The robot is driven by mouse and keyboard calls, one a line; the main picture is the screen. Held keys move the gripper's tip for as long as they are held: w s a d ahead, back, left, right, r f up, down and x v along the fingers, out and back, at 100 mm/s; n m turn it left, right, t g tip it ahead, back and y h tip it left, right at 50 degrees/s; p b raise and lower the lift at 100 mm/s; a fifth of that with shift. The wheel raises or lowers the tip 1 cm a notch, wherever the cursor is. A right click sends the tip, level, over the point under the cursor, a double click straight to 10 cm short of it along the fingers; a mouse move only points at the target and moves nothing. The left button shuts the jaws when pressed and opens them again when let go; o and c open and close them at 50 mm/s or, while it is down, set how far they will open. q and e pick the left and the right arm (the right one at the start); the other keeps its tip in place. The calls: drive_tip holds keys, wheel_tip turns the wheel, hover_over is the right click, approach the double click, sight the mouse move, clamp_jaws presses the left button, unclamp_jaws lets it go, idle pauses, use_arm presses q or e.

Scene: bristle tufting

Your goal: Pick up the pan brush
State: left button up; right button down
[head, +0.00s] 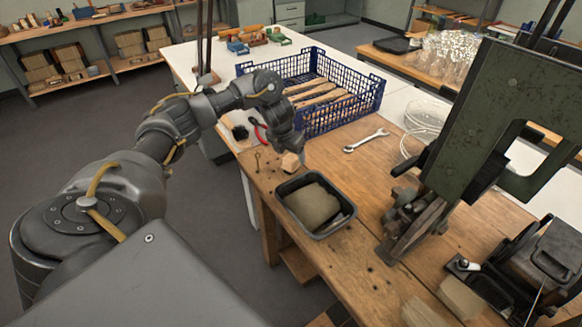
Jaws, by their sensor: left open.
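No object shows clearly as the pan brush. A small pale wooden block (290,162) stands at the bench edge and may be part of it; I cannot tell. My left gripper (293,146) points down just above this block, close to it or touching. Its fingers are small and dark here, and it is open. It hides part of the block's top. A small black object (240,132), possibly bristly, lies farther back beside red-handled pliers (258,132). My right gripper is out of view.
A dark tray (349,211) with a tan mass in it sits just in front of the block. A blue crate (345,118) of wooden pieces stands behind. A wrench (366,140) lies on the wooden bench. A green machine (500,110) blocks the right.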

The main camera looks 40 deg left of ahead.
sight(291, 157)
use_arm(q)
drive_tip(key=shift+f, duration=0.1)
drive_tip(key=b+x, duration=0.1)
drive_tip(key=x, duration=0.4)
drive_tip(key=shift+a, duration=0.15)
drive_tip(key=shift+c, duration=0.3)
drive_tip(key=c, duration=1.1)
